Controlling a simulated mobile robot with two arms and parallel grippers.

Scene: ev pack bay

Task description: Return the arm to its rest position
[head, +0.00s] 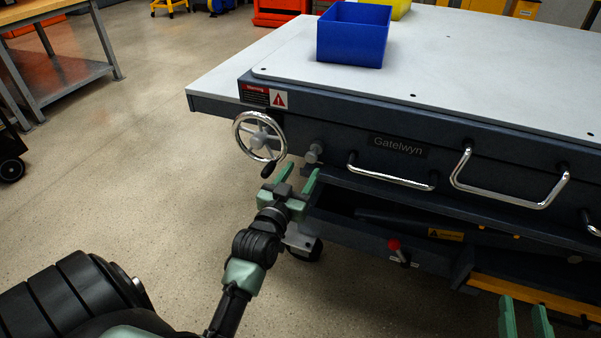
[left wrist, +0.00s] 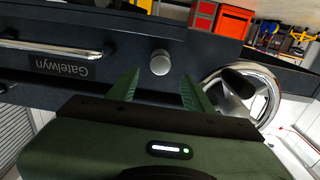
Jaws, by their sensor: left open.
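My left gripper (head: 297,172) is in front of the dark side of the workbench, with its green fingers apart and nothing between them. In the left wrist view, the left gripper's fingers (left wrist: 158,82) are spread, and a grey round knob (left wrist: 160,63) on the bench side shows between and beyond them. The same knob (head: 314,152) is just past the fingertips in the head view; I cannot tell whether they touch. My right gripper (head: 525,308) shows at the bottom right, its two green fingers apart and empty; the rest of that arm is out of frame.
A chrome handwheel (head: 259,137) sits just left of the left gripper. Chrome handles (head: 392,174) and an open lower shelf with a red knob (head: 394,244) lie to the right. A blue bin (head: 353,36) stands on the bench top (head: 460,70).

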